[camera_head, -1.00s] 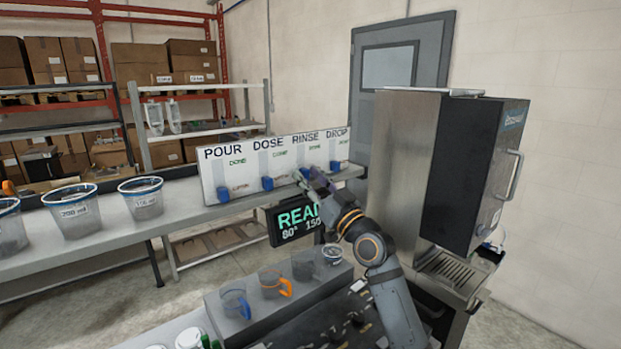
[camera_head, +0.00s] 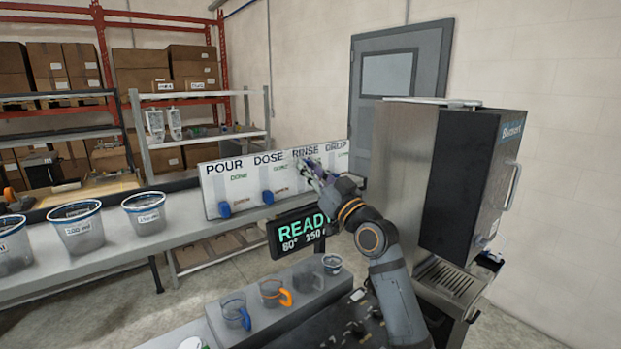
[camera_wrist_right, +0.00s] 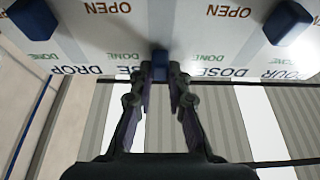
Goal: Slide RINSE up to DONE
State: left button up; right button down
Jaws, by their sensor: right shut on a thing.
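The white panel (camera_head: 245,198) carries the columns POUR, DOSE, RINSE and DROP, with green DONE marks above brown OPEN marks. My right gripper (camera_head: 311,167) is at the RINSE column, near the top of the panel. In the right wrist view, which shows the panel upside down, the right gripper (camera_wrist_right: 172,72) is shut on the blue RINSE knob (camera_wrist_right: 160,64). That knob is level with the DONE mark beside it. The DOSE knob (camera_head: 268,197) and POUR knob (camera_head: 224,209) sit low at OPEN. The DROP knob (camera_wrist_right: 30,17) is also low. My left gripper is not in view.
A display (camera_head: 300,232) stands just below the panel. Clear tubs (camera_head: 77,230) line the bench at the left. Cups with handles (camera_head: 271,291) stand on a grey step in front. A tall dispenser machine (camera_head: 460,185) stands close to the right of my arm.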

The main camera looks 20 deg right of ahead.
jog(key=shift+r, duration=0.3)
jog(key=c, duration=1.3)
grip_release()
jog(key=shift+f, duration=0.1)
jog(key=v, duration=0.7)
jog(key=shift+s+d+f, duration=0.1)
jog(key=shift+s+f, duration=0.05)
jog(key=shift+s, duration=0.05)
